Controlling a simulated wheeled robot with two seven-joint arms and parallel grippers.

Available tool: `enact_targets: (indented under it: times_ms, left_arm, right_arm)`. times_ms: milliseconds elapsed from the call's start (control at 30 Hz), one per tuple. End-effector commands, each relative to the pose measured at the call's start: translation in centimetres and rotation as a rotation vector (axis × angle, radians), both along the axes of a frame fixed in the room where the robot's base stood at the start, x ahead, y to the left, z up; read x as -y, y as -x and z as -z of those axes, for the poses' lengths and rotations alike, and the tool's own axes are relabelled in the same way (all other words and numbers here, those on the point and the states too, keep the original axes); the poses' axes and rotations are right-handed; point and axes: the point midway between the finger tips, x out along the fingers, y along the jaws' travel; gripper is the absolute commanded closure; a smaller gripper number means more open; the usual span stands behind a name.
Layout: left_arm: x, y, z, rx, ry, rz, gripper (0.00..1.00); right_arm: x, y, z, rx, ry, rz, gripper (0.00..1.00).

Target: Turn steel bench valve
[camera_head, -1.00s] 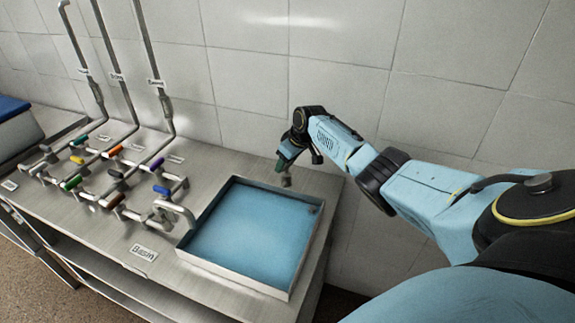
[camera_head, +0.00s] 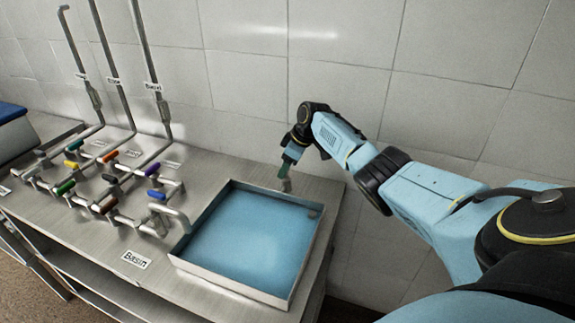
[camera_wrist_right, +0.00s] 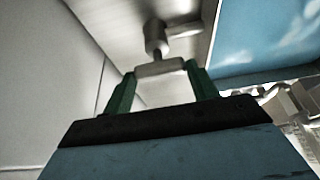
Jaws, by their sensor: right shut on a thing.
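My right gripper (camera_head: 286,170) reaches down to the valve from above; in the wrist view the gripper (camera_wrist_right: 161,78) is shut on the handle. In the head view the gripper hides part of the valve. My left gripper is not in view.
The basin (camera_head: 178,263) holds blue water in front of the valve. Left of it are pipes with several coloured valve handles (camera_head: 108,156) and a curved spout (camera_head: 176,214). A tiled wall (camera_head: 250,85) rises close behind. Bare bench top lies around the valve.

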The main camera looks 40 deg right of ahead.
Motion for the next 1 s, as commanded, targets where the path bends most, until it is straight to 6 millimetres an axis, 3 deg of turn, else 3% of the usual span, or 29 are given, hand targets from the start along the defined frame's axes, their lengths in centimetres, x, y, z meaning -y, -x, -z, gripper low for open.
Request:
enact_targets:
  times_ms: [100,133,300,667,867,1000]
  left_arm:
    - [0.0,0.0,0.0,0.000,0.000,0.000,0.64]
    - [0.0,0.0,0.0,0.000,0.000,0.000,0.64]
    - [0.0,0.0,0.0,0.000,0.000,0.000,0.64]
    - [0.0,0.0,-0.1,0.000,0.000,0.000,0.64]
    - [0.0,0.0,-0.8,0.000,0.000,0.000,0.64]
    - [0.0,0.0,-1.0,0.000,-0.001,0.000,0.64]
  right_arm:
    - [0.0,0.1,0.1,-0.004,0.001,-0.004,0.65]
    - [0.0,0.1,0.1,-0.004,0.001,-0.004,0.41]
    - [0.0,0.1,0.1,-0.003,0.001,-0.002,0.20]
    - [0.1,0.2,-0.4,-0.001,0.001,-0.001,0.20]
    - [0.6,1.0,-2.8,0.001,0.004,-0.002,0.20]
    - [1.2,2.0,-5.6,0.001,0.005,-0.001,0.20]
